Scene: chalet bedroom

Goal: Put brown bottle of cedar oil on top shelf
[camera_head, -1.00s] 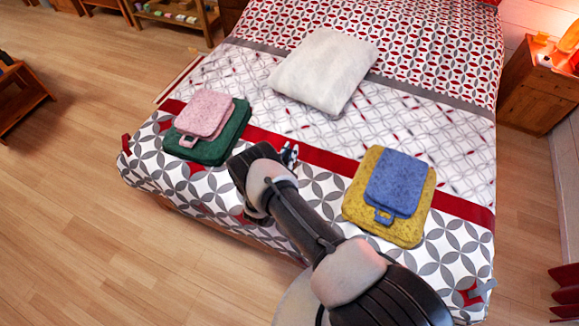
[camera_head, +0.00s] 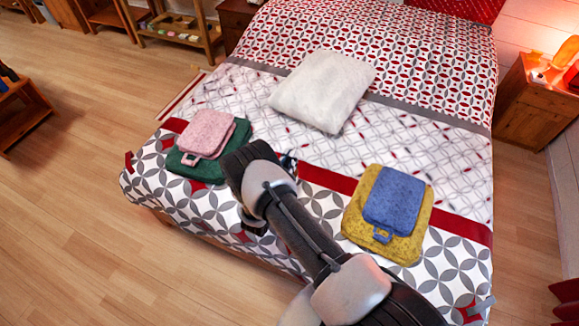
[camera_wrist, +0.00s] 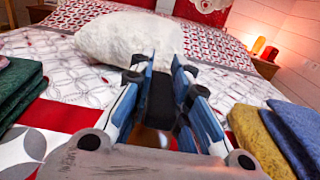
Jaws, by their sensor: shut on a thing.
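My gripper (camera_wrist: 164,72) is shut on a mostly hidden object between its blue-grey fingers in the wrist view. A black part and a small brownish part (camera_wrist: 150,138) show there, which fits the brown bottle of cedar oil; no label can be read. In the head view my arm hides the held object, and the gripper is over the near part of the bed. A low wooden shelf unit (camera_head: 178,40) with small items on its upper board stands beyond the bed at the top left, far from my gripper.
The bed (camera_head: 330,195) carries a white pillow (camera_head: 322,90), pink and green folded cloths (camera_head: 208,135) and blue and yellow ones (camera_head: 393,195). A nightstand (camera_head: 535,105) with a lamp stands right. Wood floor (camera_head: 90,180) is free left; a wooden stool-like piece (camera_head: 25,110) stands there.

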